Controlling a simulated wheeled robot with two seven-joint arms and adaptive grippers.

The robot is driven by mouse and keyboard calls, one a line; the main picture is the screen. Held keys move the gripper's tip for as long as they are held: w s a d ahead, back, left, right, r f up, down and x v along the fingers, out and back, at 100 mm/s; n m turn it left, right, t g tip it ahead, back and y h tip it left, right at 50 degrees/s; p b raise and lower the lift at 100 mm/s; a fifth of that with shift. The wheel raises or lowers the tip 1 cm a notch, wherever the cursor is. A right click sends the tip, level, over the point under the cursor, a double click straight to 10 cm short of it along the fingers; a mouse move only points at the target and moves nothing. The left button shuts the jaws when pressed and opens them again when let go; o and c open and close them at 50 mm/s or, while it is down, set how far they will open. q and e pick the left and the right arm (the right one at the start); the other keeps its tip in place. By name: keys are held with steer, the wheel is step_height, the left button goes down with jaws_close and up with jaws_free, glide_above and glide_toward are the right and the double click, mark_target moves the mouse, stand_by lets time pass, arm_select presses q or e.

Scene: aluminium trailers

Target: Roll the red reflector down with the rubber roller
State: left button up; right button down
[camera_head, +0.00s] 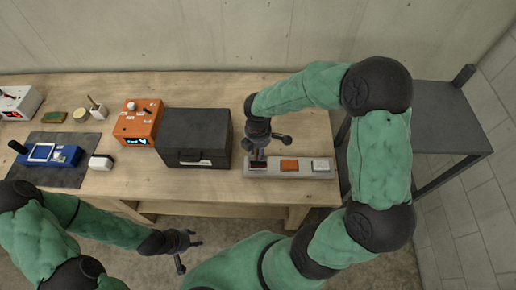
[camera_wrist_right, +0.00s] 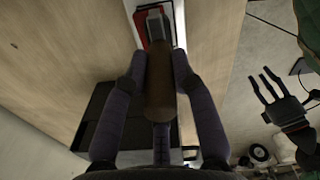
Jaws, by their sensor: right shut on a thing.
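The red reflector (camera_head: 258,166) lies at the left end of a light grey strip (camera_head: 305,174). Its red edge also shows in the right wrist view (camera_wrist_right: 140,22). My right gripper (camera_head: 262,149) is above that end of the strip, pointing down. In the right wrist view it is shut on the brown handle of the rubber roller (camera_wrist_right: 159,85). The roller's head is over the reflector and partly covers it; I cannot tell whether they touch. My left gripper (camera_head: 186,254) is open and empty, in front of the table.
An orange reflector (camera_head: 289,165) and a white one (camera_head: 320,165) share the strip. A black case (camera_head: 195,130) stands just left of it, an orange device (camera_head: 138,121) beyond. The table's front edge and a grey side table (camera_head: 440,115) are near.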

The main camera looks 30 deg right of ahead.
steer(key=shift+s, duration=0.15)
steer(key=shift+w+d, duration=0.2)
steer(key=shift+w, duration=0.25)
steer(key=shift+s+a, duration=0.15)
steer(key=shift+s, duration=0.05)
stand_by(0.4)
steer(key=shift+r, duration=0.1)
steer(key=shift+r+p, duration=3.2)
steer(key=shift+r, duration=0.3)
steer(key=shift+f, duration=0.1)
